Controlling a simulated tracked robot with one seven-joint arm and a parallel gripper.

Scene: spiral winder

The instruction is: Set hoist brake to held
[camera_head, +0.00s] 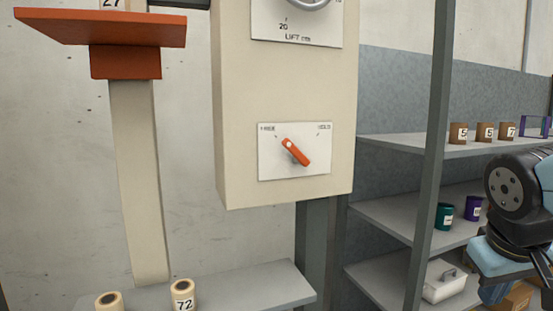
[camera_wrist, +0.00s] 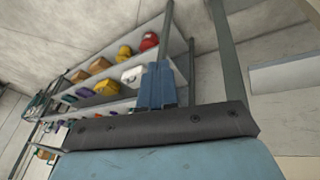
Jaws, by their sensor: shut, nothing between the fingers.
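The hoist brake is an orange lever (camera_head: 296,152) on a white plate (camera_head: 314,168) low on the cream control box. The lever is tilted. Its white-dotted end is at the upper left, toward a small label that seems to read FREE. A label at the plate's upper right seems to read HOLD or HELD, but it is too small to be sure. My gripper (camera_wrist: 158,70) shows in the wrist view as blue fingers, shut and empty. It faces shelves and not the lever. In the head view my arm is at the right edge, well apart from the lever.
Above the lever, the box (camera_head: 285,100) carries a LIFT dial plate (camera_head: 296,28). An orange platform (camera_head: 110,27) on a cream post stands left. A grey upright post (camera_head: 433,150) stands between the box and my arm. Shelves (camera_head: 405,217) with numbered blocks and cans stand behind.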

